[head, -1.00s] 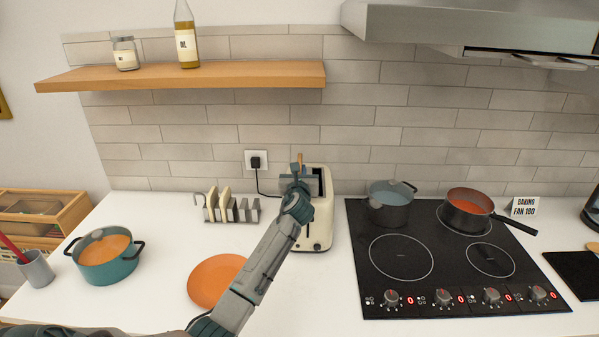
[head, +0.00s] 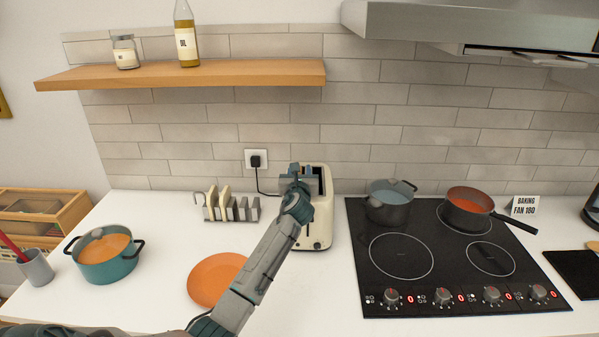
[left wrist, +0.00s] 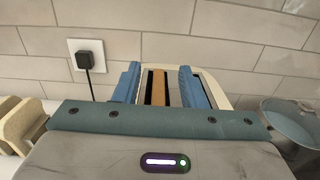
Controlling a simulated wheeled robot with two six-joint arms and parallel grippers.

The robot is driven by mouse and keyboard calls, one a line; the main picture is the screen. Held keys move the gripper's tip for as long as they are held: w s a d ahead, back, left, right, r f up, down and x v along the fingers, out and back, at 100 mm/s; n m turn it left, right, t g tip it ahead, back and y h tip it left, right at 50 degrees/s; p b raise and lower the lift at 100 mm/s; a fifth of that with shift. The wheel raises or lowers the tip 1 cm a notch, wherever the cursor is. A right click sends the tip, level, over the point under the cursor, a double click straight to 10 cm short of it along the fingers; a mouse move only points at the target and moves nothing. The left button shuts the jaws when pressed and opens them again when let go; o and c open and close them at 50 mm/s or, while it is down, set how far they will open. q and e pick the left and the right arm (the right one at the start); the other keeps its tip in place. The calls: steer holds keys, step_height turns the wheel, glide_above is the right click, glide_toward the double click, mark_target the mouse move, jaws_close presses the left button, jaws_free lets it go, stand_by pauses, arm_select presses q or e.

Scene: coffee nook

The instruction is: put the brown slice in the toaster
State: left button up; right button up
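The cream toaster (head: 319,228) stands at the back of the counter, left of the hob, partly hidden by my left arm. My left gripper (head: 300,170) is over its top. In the left wrist view the two blue fingers of the gripper (left wrist: 160,82) are spread apart. The brown slice (left wrist: 158,88) shows between them, low in a toaster slot, with gaps to both fingers. The toaster's cream rim (left wrist: 217,88) shows beyond the right finger. In the head view the slice is hidden. My right gripper is not in view.
A toast rack (head: 232,209) with pale slices stands left of the toaster. An orange plate (head: 213,280) lies in front, near a teal pot (head: 106,258). The hob (head: 450,255) with two pans is on the right. A plug (head: 256,161) sits in the wall socket.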

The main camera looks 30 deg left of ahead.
arm_select(q)
steer(key=shift+f, duration=0.2)
steer(key=shift+s+d+f, duration=0.1)
steer(key=shift+s+d, duration=0.15)
steer(key=shift+s, duration=0.2)
steer(key=b+v, duration=0.2)
steer(key=v, duration=0.7)
steer(key=shift+s+d+r+b, duration=0.25)
steer(key=shift+s+b, duration=0.1)
